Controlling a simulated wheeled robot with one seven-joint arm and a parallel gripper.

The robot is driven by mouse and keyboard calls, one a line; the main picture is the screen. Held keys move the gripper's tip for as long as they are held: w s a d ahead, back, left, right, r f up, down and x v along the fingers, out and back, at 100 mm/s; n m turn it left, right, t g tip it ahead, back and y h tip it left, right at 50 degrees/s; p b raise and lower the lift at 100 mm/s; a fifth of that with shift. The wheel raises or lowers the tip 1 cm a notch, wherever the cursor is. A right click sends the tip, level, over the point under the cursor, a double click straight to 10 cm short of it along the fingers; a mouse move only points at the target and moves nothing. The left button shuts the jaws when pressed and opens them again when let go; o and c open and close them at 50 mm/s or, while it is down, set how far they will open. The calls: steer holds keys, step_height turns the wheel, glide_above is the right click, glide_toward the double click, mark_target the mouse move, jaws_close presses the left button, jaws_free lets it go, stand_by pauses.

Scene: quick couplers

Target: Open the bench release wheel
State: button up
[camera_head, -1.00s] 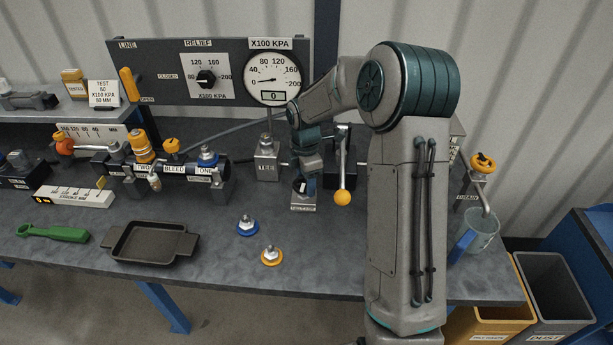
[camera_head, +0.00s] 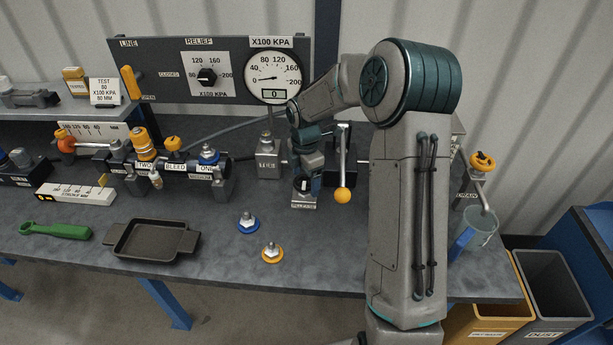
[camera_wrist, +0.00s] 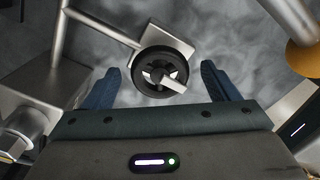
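The release wheel, a small black round handwheel (camera_wrist: 152,76) with a grey crossbar, shows in the wrist view in front of a metal block. In the head view its labelled block (camera_head: 305,201) stands on the bench below my gripper (camera_head: 304,183), which mostly hides the wheel. In the wrist view my gripper (camera_wrist: 160,70) is open, with one blue finger on each side of the wheel. Gaps show between both fingers and the rim, and nothing is held. I cannot tell how far the wheel is turned.
A lever with an orange ball (camera_head: 342,195) stands close right of my gripper. The metal TEE block (camera_head: 268,160) is close on the left, with a pipe running toward the wheel. A pressure gauge (camera_head: 272,78) stands behind. A dark tray (camera_head: 150,241) and two couplers lie left on the bench.

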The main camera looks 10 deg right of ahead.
mark_target(305, 180)
steer(key=shift+r, duration=0.1)
step_height(305, 180, up, 14)
steer(key=b, duration=0.1)
stand_by(0.4)
steer(key=shift+f, duration=0.2)
steer(key=s+m+t, duration=0.3)
steer(key=s+m, duration=1.7)
steer(key=s, duration=0.8)
steer(key=shift+r+m, duration=0.4)
steer(key=shift+s+a+f+m, duration=0.15)
steer(key=shift+s+m, duration=0.05)
steer(key=shift+m, duration=0.1)
steer(key=shift+c, duration=0.3)
